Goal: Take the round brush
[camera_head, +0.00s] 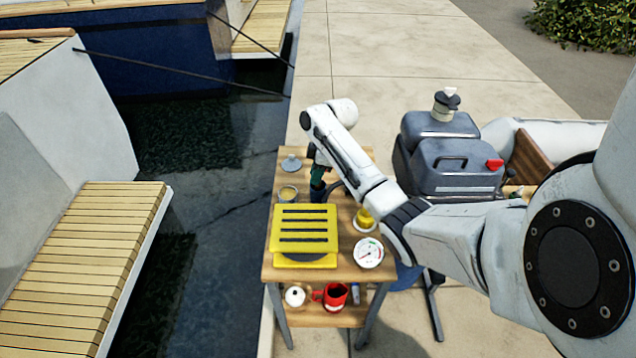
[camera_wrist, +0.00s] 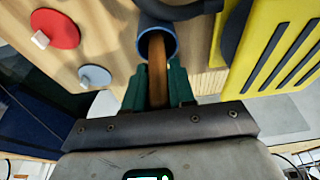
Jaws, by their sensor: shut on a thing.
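The round brush shows in the wrist view as a brown wooden handle (camera_wrist: 157,78). My gripper (camera_wrist: 160,92), with green fingers, is shut on this handle. The handle runs into the mouth of a blue round holder (camera_wrist: 157,40), and the brush's far end is hidden inside or behind it. In the head view my gripper (camera_head: 318,174) is over the back part of the small wooden table (camera_head: 345,262), just above the dark blue holder (camera_head: 317,193). The brush itself cannot be made out there.
A yellow block with black stripes (camera_head: 305,222) stands close in front of the holder. A gauge (camera_head: 368,253) and a yellow item (camera_head: 364,217) are at right. A red mug (camera_head: 334,297) is on the shelf below.

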